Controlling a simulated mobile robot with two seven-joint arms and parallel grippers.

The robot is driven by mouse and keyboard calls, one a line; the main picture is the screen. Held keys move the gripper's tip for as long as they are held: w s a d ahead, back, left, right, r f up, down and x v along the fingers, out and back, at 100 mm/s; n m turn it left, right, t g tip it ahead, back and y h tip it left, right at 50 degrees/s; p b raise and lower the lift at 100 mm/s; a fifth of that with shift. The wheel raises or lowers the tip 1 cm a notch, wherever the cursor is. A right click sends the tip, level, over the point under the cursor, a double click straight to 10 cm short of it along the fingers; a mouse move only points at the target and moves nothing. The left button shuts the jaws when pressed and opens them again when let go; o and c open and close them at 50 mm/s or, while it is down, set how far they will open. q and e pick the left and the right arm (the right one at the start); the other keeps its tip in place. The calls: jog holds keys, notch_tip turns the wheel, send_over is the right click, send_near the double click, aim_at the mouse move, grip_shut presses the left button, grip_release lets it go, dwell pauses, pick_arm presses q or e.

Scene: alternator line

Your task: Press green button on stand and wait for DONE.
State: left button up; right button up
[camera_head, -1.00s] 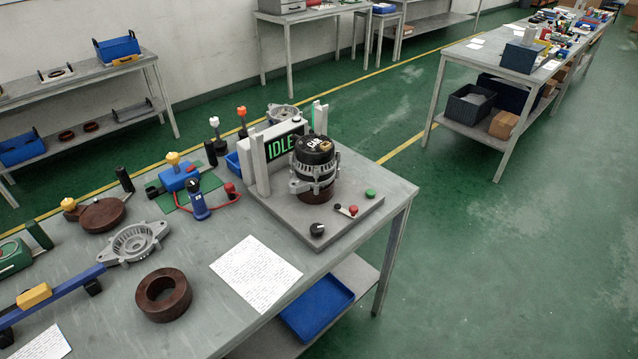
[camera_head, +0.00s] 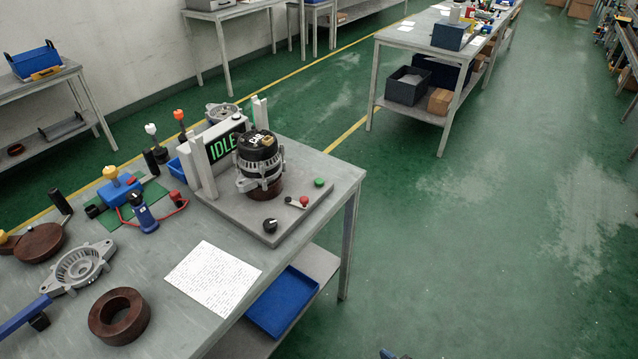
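The grey test stand (camera_head: 292,221) sits on the near workbench, toward its right end. Its upright display (camera_head: 222,146) reads IDLE in green letters. The green button (camera_head: 319,182) is on the right corner of the stand's base, with nothing on or over it. A red button (camera_head: 304,200) and a black knob (camera_head: 270,224) are nearer on the same base. An alternator (camera_head: 260,162) with a black top stands upright on the stand before the display.
A paper sheet (camera_head: 213,279), a brown ring (camera_head: 119,315) and a grey housing (camera_head: 77,267) lie on the workbench (camera_head: 180,330). A blue tray (camera_head: 283,302) is on its lower shelf. Green floor to the right is clear. A small dark piece at the bottom edge is unclear.

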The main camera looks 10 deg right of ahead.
grip_shut()
dwell(1.4)
